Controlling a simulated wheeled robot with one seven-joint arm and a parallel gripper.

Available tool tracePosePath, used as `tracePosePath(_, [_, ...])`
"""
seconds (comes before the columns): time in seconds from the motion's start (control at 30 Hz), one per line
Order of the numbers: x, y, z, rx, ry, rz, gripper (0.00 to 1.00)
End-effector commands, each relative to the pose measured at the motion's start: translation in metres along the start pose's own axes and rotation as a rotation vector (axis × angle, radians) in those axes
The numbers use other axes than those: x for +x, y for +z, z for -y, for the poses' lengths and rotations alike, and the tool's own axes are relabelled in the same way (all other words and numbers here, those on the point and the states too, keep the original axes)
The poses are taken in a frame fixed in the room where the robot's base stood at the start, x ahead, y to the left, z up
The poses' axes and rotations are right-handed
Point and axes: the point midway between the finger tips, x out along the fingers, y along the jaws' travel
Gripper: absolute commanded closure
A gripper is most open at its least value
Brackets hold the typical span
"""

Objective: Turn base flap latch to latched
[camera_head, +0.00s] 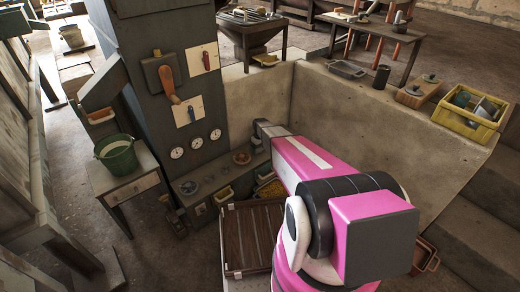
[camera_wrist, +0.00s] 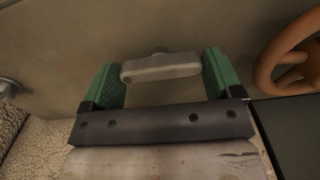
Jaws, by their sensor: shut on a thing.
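In the wrist view my gripper (camera_wrist: 160,66) has its two green-padded fingers at either end of a short grey bar handle (camera_wrist: 158,67). It is shut on this handle, which looks like the base flap latch. The handle lies across the picture, nearly level, in front of a plain grey-brown surface (camera_wrist: 160,25). A small round mount shows behind its middle. In the head view my pink arm reaches to the low part of the dark machine column (camera_head: 190,120). The arm hides my gripper and the latch there, and I cannot tell the latch's state.
An orange-brown handwheel (camera_wrist: 268,72) stands close right of my gripper. The column carries an orange-handled lever (camera_head: 168,82) and several gauges (camera_head: 177,153). A slatted wooden panel (camera_head: 248,238) lies below. A green bucket (camera_head: 118,158) stands left; a yellow crate (camera_head: 462,122) sits on the right ledge.

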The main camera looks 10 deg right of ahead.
Motion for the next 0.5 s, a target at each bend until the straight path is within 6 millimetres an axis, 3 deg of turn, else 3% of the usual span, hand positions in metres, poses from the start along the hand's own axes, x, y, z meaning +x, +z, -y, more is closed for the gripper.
tracePosePath(0.47, [-0.0009, -0.0001, -0.0001, -0.012, 0.0, -0.001, 0.39])
tracePosePath(0.5, [-0.0009, -0.0001, -0.0001, -0.011, 0.0, -0.001, 0.02])
